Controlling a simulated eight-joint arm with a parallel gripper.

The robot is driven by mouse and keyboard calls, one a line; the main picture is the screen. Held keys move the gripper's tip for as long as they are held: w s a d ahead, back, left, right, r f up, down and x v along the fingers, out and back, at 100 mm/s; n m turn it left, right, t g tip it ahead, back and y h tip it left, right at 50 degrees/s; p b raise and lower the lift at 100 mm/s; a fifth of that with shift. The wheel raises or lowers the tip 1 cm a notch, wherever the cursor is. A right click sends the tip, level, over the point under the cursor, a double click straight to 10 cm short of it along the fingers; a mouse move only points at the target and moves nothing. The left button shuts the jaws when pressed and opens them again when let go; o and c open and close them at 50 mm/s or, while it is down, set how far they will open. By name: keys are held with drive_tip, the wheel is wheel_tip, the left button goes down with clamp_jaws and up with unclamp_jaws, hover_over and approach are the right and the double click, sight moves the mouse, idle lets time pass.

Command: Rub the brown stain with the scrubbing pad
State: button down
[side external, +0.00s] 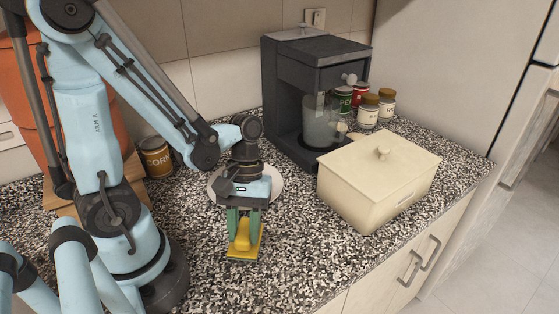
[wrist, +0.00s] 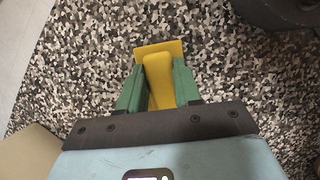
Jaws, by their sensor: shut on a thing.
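The scrubbing pad (side external: 243,245) has a yellow body with a raised grip and a dark greenish underside. My gripper (side external: 245,220) points down with its green fingers shut on the pad's raised grip. The pad is at or just above the speckled countertop (side external: 300,240); I cannot tell whether it touches. In the wrist view, the pad (wrist: 158,60) sits between the two green fingers of my gripper (wrist: 157,85), its flat yellow edge showing beyond them. I cannot make out the brown stain in either view; the speckled pattern or the pad may hide it.
A white plate (side external: 276,187) lies just behind my gripper. A cream lidded box (side external: 370,190) stands to the right. A dark coffee machine (side external: 290,100), several jars (side external: 368,112) and a corn can (side external: 155,158) stand behind. The counter's front right is clear.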

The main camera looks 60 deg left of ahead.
sight(230, 253)
drive_tip(key=shift+s+f, duration=0.1)
drive_tip(key=shift+s, duration=1.4)
drive_tip(key=shift+w, duration=5.05)
wheel_tip(230, 253, up, 8)
